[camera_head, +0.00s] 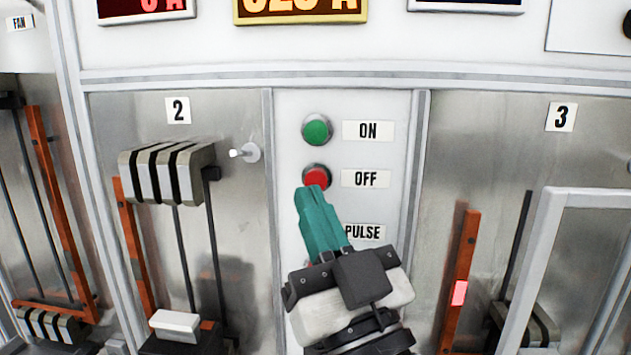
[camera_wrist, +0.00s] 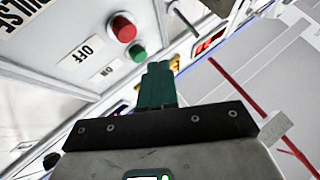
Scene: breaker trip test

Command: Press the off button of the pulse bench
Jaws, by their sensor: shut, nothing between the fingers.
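The red off button (camera_head: 316,177) sits on the white middle panel beside the OFF label (camera_head: 366,178). The green on button (camera_head: 317,130) is above it, beside the ON label (camera_head: 368,131). My gripper (camera_head: 310,190) has teal fingers, shut and empty. In the head view its tips overlap the lower edge of the red button; I cannot tell from this view whether they touch it. In the wrist view the red button (camera_wrist: 124,28) is to the upper left of my gripper (camera_wrist: 159,66), with a visible gap. The PULSE label (camera_head: 365,232) is partly covered by my gripper.
Bay 2 with its grey breaker block (camera_head: 168,172) is at the left, and a small white knob (camera_head: 247,152) sticks out between it and the buttons. Bay 3 (camera_head: 561,117) is at the right, with a pale frame (camera_head: 543,235) in front. Lit displays (camera_head: 300,8) run along the top.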

